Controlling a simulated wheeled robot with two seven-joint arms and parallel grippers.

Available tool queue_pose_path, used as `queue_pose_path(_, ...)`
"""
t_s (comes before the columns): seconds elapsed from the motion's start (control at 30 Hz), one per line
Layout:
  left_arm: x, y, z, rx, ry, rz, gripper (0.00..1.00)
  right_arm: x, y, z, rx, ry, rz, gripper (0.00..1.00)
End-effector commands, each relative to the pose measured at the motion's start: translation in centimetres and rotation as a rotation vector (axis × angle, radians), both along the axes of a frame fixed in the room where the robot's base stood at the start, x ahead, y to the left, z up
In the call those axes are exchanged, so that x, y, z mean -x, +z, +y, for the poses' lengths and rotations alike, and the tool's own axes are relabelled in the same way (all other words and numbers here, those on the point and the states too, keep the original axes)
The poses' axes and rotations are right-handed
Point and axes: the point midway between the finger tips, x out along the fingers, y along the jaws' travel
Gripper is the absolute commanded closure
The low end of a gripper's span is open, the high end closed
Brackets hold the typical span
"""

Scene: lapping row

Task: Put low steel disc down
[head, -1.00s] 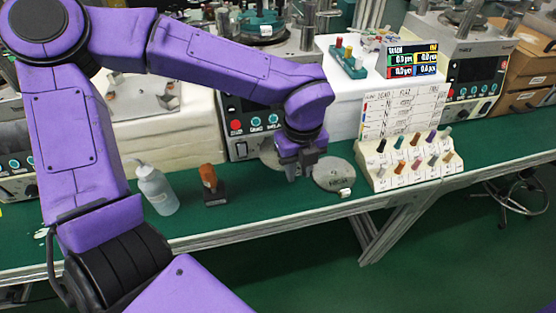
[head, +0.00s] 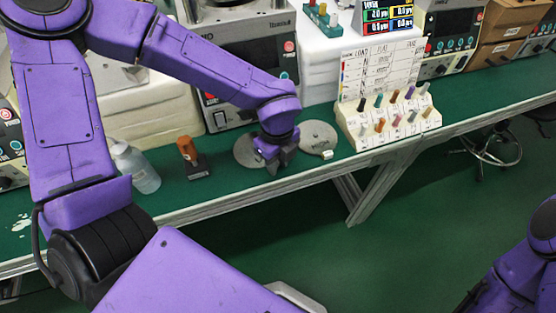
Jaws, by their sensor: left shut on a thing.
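My left gripper (head: 281,164) is shut on the low steel disc (head: 246,151), a flat grey round plate. The gripper is at the disc's right side and hides part of that edge. The disc is level, at or just above the green counter (head: 221,184); I cannot tell whether it touches. A second grey disc (head: 318,134) lies flat on the counter to the right, with a small white tag at its front edge. Part of my right arm shows at the lower right, its gripper out of view.
A brown-handled stamp (head: 191,158) and a clear squeeze bottle (head: 137,168) stand to the left. A white rack of coloured pegs (head: 386,118) stands to the right. A machine (head: 240,55) is behind. The counter's front edge is close to the gripper.

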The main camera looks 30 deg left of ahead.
Motion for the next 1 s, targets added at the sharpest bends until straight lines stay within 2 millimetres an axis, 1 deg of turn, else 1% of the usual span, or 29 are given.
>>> queue_pose_path(0.07, 0.0, -0.3, 0.0, 0.000, 0.000, -0.001, 1.00, 0.0, -0.3, 0.0, 0.000, 0.000, 0.000, 0.35)
queue_pose_path(0.1, 0.0, -0.4, 0.0, 0.000, 0.000, 0.000, 0.70, 0.0, -0.3, 0.0, 0.000, 0.000, 0.000, 0.35)
queue_pose_path(0.17, 0.0, -0.3, 0.0, 0.000, 0.000, 0.000, 0.50, 0.0, -0.2, 0.0, 0.000, 0.000, 0.000, 0.35)
queue_pose_path(0.2, 0.0, -0.3, 0.0, 0.000, 0.000, 0.000, 0.47, 0.0, -0.2, 0.0, 0.000, 0.000, 0.000, 0.35)
queue_pose_path(0.43, 0.0, -0.2, 0.0, 0.000, -0.001, 0.000, 0.47, 0.0, -0.2, 0.0, 0.000, 0.000, 0.000, 0.35)
queue_pose_path(0.5, 0.0, 0.3, 0.0, 0.000, -0.001, -0.001, 0.47, 0.0, 0.3, 0.0, 0.000, 0.000, 0.000, 0.35)
queue_pose_path(0.57, -0.1, 0.9, 0.0, 0.001, -0.001, -0.004, 0.47, 0.0, 0.2, 0.0, 0.000, 0.000, 0.000, 0.35)
queue_pose_path(0.67, -0.1, 3.1, 0.0, 0.002, 0.000, -0.006, 0.47, 0.0, 0.5, 0.0, 0.000, 0.000, 0.000, 0.35)
queue_pose_path(0.8, -0.1, 6.9, 0.0, 0.003, 0.001, -0.007, 0.47, 0.0, 0.8, 0.0, 0.000, 0.000, 0.000, 0.35)
queue_pose_path(0.9, -0.1, 9.2, 0.0, 0.002, 0.000, -0.005, 0.47, 0.0, 0.9, 0.0, 0.000, 0.000, 0.000, 0.35)
queue_pose_path(1.0, -0.1, 10.9, 0.0, 0.001, 0.000, -0.004, 0.47, 0.0, 1.0, 0.0, 0.000, 0.000, 0.000, 0.35)
